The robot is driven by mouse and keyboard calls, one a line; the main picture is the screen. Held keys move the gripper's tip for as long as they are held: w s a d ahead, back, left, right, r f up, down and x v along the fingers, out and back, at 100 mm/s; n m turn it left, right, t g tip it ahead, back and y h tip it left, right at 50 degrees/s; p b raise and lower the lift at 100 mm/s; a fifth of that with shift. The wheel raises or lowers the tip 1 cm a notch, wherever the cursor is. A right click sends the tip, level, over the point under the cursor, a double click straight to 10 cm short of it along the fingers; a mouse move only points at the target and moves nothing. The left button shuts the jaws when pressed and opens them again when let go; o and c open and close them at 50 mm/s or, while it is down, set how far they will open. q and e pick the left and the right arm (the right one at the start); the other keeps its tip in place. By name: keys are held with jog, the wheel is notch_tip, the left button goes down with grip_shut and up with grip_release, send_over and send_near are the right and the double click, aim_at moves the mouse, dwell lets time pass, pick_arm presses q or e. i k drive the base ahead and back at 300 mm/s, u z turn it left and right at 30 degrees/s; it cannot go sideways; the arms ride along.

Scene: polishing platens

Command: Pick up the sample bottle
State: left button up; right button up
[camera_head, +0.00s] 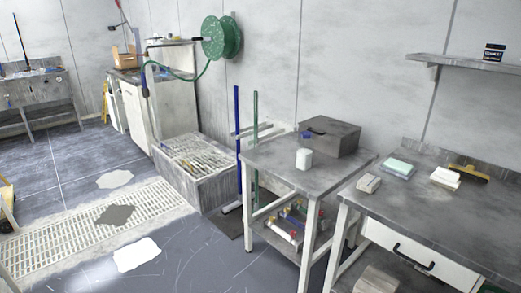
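A small white container (303,159), which looks like the sample bottle, stands upright on the grey-topped table (273,160) in the middle of the view. It is near the front of a dark grey box (330,137). Its label and cap are too small to make out. A blue round item (306,135) shows just behind it, beside the box. Neither of my grippers is in view, and nothing touches the white container.
A bench (440,215) at right holds a pale block (368,183), stacked cloths (399,168) and a yellow-handled brush (469,174). A dark jar (494,53) stands on the wall shelf. White patches (136,255) and a grating (70,232) mark the open floor at left.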

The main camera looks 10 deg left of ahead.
aim_at(304, 148)
jog(key=u, duration=0.3)
jog(key=i, duration=1.95)
jog(key=u, duration=0.05)
